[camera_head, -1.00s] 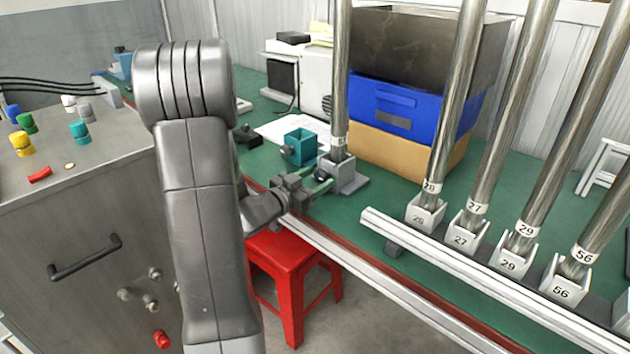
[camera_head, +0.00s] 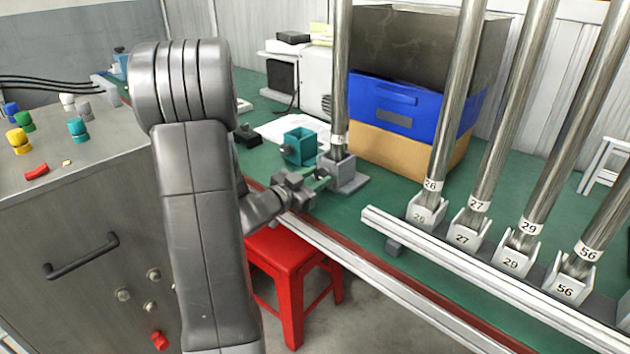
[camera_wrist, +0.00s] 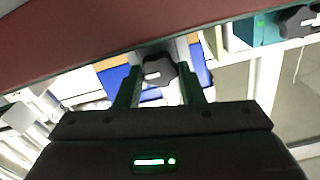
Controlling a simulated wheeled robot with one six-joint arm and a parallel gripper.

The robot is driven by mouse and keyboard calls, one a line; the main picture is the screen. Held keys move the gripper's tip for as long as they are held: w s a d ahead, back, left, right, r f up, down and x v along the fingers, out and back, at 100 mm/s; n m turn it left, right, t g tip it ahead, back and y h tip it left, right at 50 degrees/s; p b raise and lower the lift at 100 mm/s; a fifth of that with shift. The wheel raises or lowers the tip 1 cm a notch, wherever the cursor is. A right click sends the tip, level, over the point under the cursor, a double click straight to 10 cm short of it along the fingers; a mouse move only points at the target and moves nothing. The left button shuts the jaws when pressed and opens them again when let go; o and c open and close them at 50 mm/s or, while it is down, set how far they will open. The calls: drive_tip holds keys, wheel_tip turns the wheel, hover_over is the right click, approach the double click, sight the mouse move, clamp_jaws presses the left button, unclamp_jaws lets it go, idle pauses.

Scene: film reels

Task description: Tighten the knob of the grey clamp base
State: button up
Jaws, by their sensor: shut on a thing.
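The grey clamp base (camera_head: 345,176) stands on the green bench top near its front edge, with a steel tube (camera_head: 340,75) upright in it. Its dark lobed knob (camera_wrist: 158,70) shows in the wrist view between my two fingers, with a pale mark on its face. My gripper (camera_head: 320,180) reaches the base from the left, level with the knob, and is shut on it. The fingers hide the knob's sides, and the head view barely shows it. I cannot tell how tight the knob is.
A teal clamp base (camera_head: 299,146) with its own dark knob stands just behind and left. Blue (camera_head: 390,103) and tan (camera_head: 400,150) boxes sit behind. A rail (camera_head: 470,265) with several numbered tube holders lies right. A red stool (camera_head: 290,265) stands below the bench edge.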

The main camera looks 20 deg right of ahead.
drive_tip(key=o, duration=1)
drive_tip(key=shift+a, duration=0.1)
drive_tip(key=p+v, duration=0.1)
drive_tip(key=v, duration=1.2)
drive_tip(key=shift+a, duration=0.3)
drive_tip(key=shift+s, duration=0.1)
drive_tip(key=b+x, duration=0.1)
drive_tip(key=x, duration=1.3)
drive_tip(key=shift+s, duration=0.1)
drive_tip(key=shift+a, duration=0.1)
